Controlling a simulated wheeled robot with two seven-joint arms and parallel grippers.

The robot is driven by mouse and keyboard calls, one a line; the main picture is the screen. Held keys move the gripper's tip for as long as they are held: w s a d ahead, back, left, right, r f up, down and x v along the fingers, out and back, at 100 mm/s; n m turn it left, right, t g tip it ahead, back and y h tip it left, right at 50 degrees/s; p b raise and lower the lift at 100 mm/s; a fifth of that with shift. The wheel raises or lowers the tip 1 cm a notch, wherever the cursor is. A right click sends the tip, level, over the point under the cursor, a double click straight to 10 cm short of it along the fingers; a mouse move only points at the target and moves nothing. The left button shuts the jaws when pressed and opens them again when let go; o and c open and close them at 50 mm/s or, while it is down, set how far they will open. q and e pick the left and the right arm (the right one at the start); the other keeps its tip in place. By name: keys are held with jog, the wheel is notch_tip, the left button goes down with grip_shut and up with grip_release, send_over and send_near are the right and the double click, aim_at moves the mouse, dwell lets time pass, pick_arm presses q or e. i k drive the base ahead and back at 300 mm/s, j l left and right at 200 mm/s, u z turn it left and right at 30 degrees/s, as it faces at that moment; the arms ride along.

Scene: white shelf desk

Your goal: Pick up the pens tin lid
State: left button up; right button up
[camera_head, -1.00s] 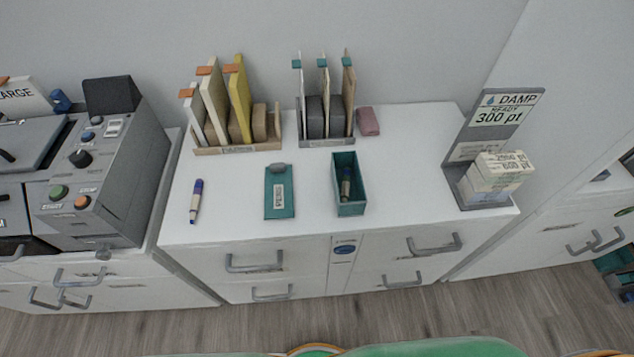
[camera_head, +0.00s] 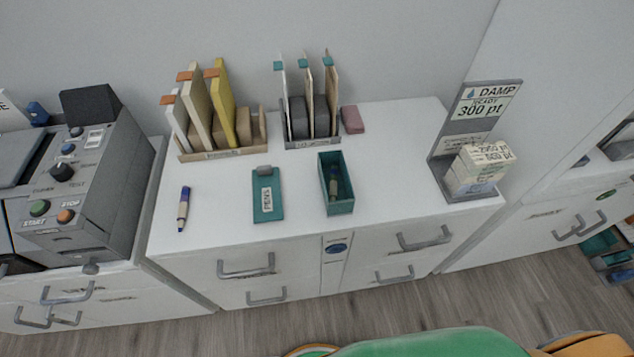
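The pens tin lid (camera_head: 267,201) is a flat teal piece with a grey knob at its far end and a white PENS label. It lies on the white desk top (camera_head: 400,160), left of the open teal tin (camera_head: 337,208). At least one dark pen (camera_head: 334,187) lies inside the tin. Neither of my grippers shows in the head view.
Two file racks, one wooden (camera_head: 222,154) and one grey (camera_head: 312,143), stand behind the lid. A pink block (camera_head: 349,119) sits beside them. A grey machine (camera_head: 75,190) is at left, a DAMP sign stand (camera_head: 450,150) at right. Desk space around the lid is clear.

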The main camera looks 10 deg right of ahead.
aim_at(267, 195)
jog(key=j+z, duration=0.35)
jog(key=k+j+z, duration=0.1)
jog(key=j+z, duration=0.25)
jog(key=j, duration=0.15)
jog(key=k+j+z, duration=0.1)
jog(key=j+z, duration=0.25)
jog(key=j, duration=0.1)
